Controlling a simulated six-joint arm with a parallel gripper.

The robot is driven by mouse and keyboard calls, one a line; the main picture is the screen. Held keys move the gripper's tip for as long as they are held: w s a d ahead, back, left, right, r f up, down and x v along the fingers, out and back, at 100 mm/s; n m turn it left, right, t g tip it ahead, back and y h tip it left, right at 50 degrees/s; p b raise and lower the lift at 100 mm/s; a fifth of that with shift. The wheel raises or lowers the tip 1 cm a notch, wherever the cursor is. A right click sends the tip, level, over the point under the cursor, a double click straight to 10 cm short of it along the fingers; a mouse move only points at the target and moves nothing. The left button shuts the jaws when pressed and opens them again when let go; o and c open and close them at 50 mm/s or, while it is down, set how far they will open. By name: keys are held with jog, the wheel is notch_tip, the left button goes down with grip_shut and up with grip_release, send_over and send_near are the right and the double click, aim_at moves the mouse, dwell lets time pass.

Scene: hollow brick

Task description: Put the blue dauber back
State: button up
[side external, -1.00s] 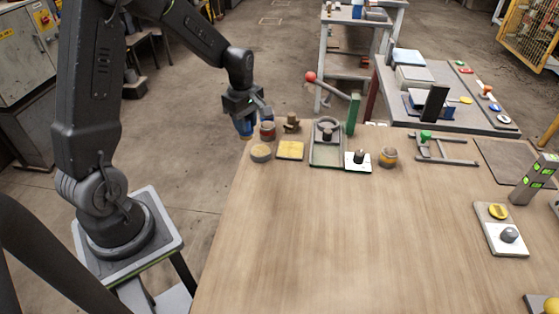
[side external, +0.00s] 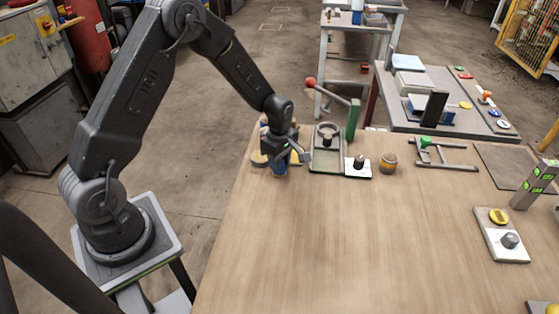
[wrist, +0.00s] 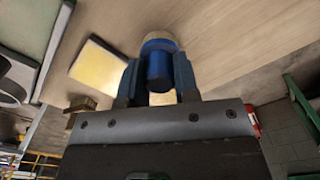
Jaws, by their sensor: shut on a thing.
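The gripper hides most of the pots and the pad in the side view.
A grey tray fixture (side external: 327,160) with a red-knobbed lever (side external: 311,83) stands just right of my gripper. A white block with a black knob (side external: 358,167) and a yellow-banded jar (side external: 388,164) are further right. The table's middle and front are bare wood (side external: 370,240).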

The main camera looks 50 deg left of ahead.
jog(key=shift+f, duration=0.1)
jog(key=o, duration=0.9)
jog(key=s+d+r+m+t, duration=0.1)
jog(key=s+r+m, duration=0.1)
jog(key=r, duration=0.7)
jog(key=s+d+r+m, duration=0.2)
jog(key=r, duration=0.8)
jog(key=s+d+r+m+t, duration=0.2)
jog(key=s+d+r+m, duration=0.1)
jog(key=s+m, duration=0.5)
jog(key=s+d+r+m+t, duration=0.2)
jog(key=s+r+m, duration=0.3)
jog(key=s+m, duration=0.3)
jog(key=shift+s+d+t, duration=0.3)
jog(key=shift+s+d, duration=0.4)
jog(key=shift+s, duration=0.6)
